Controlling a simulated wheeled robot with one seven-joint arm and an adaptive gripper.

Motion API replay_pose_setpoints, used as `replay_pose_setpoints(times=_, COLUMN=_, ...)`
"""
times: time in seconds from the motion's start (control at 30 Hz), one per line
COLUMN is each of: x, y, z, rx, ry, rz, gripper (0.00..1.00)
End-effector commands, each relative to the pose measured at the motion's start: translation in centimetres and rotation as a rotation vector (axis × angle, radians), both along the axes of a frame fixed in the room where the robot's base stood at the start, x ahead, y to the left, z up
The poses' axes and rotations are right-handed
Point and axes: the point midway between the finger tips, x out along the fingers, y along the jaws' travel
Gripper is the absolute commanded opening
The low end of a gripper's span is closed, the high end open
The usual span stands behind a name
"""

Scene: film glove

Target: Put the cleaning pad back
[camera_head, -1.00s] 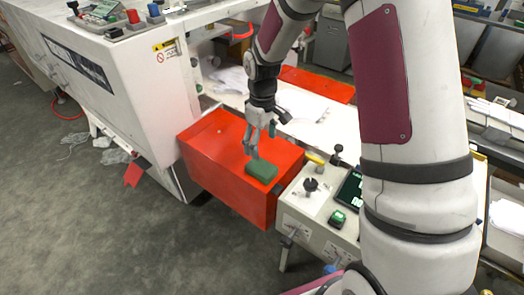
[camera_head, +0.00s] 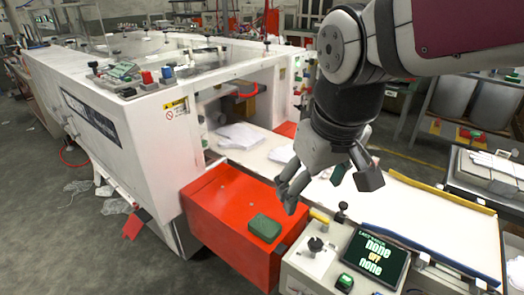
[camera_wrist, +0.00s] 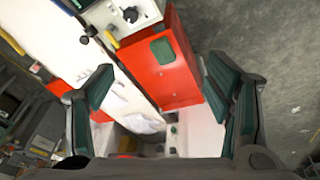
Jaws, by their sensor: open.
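The green cleaning pad (camera_head: 265,228) lies flat on top of the red box (camera_head: 215,205), near its front right corner. In the wrist view the pad (camera_wrist: 162,50) shows on the red box (camera_wrist: 160,84), between my fingers and well beyond them. My gripper (camera_head: 288,195) is open and empty. It is raised above and to the right of the pad, apart from it. Its two green-lined fingers (camera_wrist: 160,85) are spread wide in the wrist view.
A control panel with knobs and a screen (camera_head: 374,252) stands right of the red box. A white conveyor table (camera_head: 420,210) runs behind it, with papers (camera_head: 240,135) on it. The large white machine (camera_head: 120,110) stands left. Open floor lies at the front left.

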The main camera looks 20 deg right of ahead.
Motion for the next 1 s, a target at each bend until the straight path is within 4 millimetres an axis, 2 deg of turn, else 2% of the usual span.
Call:
replay_pose_setpoints(times=0.03, x=-1.7, y=0.1, z=0.5, rx=0.013, ry=-0.025, rz=-0.021, gripper=0.73)
replay_pose_setpoints(times=0.1, x=-3.5, y=0.2, z=0.7, rx=0.031, ry=-0.048, rz=-0.050, gripper=0.73)
replay_pose_setpoints(times=0.3, x=-6.8, y=0.4, z=0.6, rx=0.071, ry=-0.085, rz=-0.105, gripper=0.73)
replay_pose_setpoints(times=0.43, x=-7.4, y=0.4, z=0.5, rx=0.081, ry=-0.091, rz=-0.116, gripper=0.73)
replay_pose_setpoints(times=0.73, x=-7.4, y=0.4, z=0.6, rx=0.081, ry=-0.092, rz=-0.116, gripper=0.73)
replay_pose_setpoints(times=0.83, x=-7.4, y=0.4, z=0.6, rx=0.081, ry=-0.093, rz=-0.116, gripper=0.95)
replay_pose_setpoints(times=0.87, x=-7.4, y=0.4, z=0.6, rx=0.081, ry=-0.093, rz=-0.116, gripper=1.00)
replay_pose_setpoints(times=1.0, x=-7.3, y=0.3, z=0.6, rx=0.081, ry=-0.092, rz=-0.120, gripper=1.00)
